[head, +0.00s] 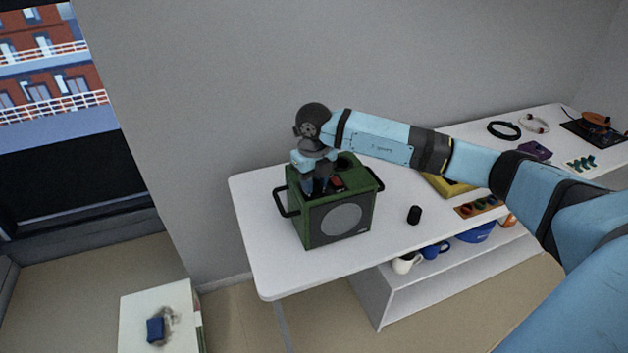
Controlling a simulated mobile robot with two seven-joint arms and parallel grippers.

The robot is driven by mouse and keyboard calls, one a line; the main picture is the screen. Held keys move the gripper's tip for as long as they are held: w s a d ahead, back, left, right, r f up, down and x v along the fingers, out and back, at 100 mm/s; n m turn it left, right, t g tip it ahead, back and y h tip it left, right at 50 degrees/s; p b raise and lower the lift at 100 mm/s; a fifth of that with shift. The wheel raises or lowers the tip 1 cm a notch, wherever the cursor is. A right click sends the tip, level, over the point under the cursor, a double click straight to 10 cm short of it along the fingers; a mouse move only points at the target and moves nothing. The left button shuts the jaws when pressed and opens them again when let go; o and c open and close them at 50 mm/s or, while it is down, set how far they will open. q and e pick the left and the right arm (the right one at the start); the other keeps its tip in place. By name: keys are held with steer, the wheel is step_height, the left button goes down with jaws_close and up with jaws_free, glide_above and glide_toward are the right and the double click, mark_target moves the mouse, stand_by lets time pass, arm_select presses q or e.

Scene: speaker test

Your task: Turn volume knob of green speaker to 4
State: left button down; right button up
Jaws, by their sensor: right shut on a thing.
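The green speaker (300,212) stands upright on the white table, with a round grey front grille (341,219) and black side handles. My right gripper (317,189) points down onto the left part of the speaker's top panel. Its jaws are shut on what appears to be the volume knob, which the fingers hide. The knob's setting and any numbers around it cannot be read. A small red part (337,183) shows on the top panel just right of the fingers. My left gripper is not in view.
A small black cylinder (414,215) stands on the white table (275,268) right of the speaker. A yellow object (447,186) and a tray of coloured pieces (478,207) lie farther right. Mugs (405,263) sit on the shelf below. The table's left front is clear.

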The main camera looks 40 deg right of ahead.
steer(key=m+p, duration=0.1)
steer(key=m, duration=0.3)
steer(key=shift+m, duration=0.3)
steer(key=m, duration=0.2)
steer(key=shift+m+p, duration=0.35)
steer(key=shift+m, duration=0.05)
steer(key=m, duration=0.2)
steer(key=shift+r+m+p, duration=0.1)
steer(key=shift+m+p, duration=0.3)
steer(key=m+p, duration=0.1)
steer(key=m, duration=0.2)
steer(key=shift+m, duration=0.3)
steer(key=m+p, duration=0.1)
steer(key=m, duration=0.2)
steer(key=shift+p, duration=0.35)
steer(key=m+p, duration=0.1)
steer(key=m, duration=0.2)
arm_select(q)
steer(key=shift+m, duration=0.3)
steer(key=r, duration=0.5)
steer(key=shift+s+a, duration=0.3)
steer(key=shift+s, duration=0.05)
arm_select(e)
steer(key=shift+m, duration=0.5)
arm_select(q)
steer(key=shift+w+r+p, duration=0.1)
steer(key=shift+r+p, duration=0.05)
steer(key=shift+p, duration=0.15)
